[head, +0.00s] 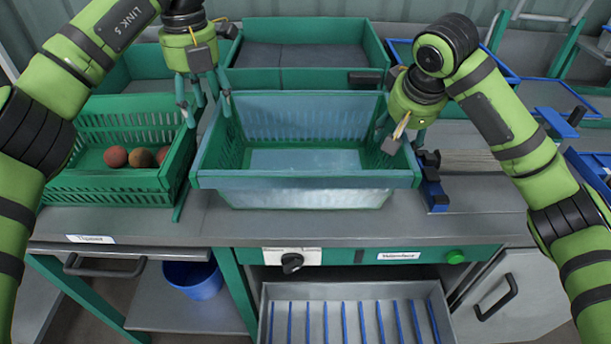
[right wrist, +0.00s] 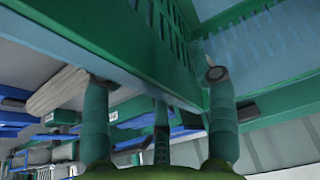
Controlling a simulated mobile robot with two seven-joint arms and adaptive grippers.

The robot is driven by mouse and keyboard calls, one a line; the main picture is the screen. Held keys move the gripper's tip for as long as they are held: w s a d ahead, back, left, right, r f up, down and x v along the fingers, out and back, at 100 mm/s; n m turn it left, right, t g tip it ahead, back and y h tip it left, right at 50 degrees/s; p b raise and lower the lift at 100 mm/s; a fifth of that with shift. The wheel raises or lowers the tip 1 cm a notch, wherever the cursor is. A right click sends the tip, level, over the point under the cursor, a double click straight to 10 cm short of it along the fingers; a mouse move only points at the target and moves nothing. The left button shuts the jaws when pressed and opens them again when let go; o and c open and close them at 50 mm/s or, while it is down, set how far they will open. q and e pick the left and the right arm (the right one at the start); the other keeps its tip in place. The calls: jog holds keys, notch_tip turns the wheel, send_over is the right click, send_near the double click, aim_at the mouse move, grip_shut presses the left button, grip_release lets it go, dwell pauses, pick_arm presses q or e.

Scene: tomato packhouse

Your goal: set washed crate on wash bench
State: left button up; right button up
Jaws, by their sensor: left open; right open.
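The washed crate (head: 305,180), green with a wet-looking bluish sheen, is empty and upright at the middle front of the grey wash bench (head: 240,225). It appears to rest on the bench top. My left gripper (head: 207,106) is open at the crate's left rim, fingers pointing down. My right gripper (head: 399,136) is open at its right rim. In the right wrist view, the crate's rim (right wrist: 125,72) passes between my spread fingers (right wrist: 158,105), one on the inner side and one on the outer. Whether any finger touches the crate cannot be told.
A green crate (head: 110,181) with a few reddish tomatoes stands left. Another green crate (head: 300,28) stands behind. A blue clamp-like fixture (head: 432,185) is close right of the washed crate. Below are a blue bucket (head: 193,280) and a slatted drawer (head: 350,290).

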pick_arm(q)
notch_tip(320, 180, up, 6)
jog(key=shift+f, duration=0.15)
pick_arm(e)
jog(key=v, duration=1.2)
jog(key=shift+s, duration=0.1)
jog(key=shift+f, duration=0.1)
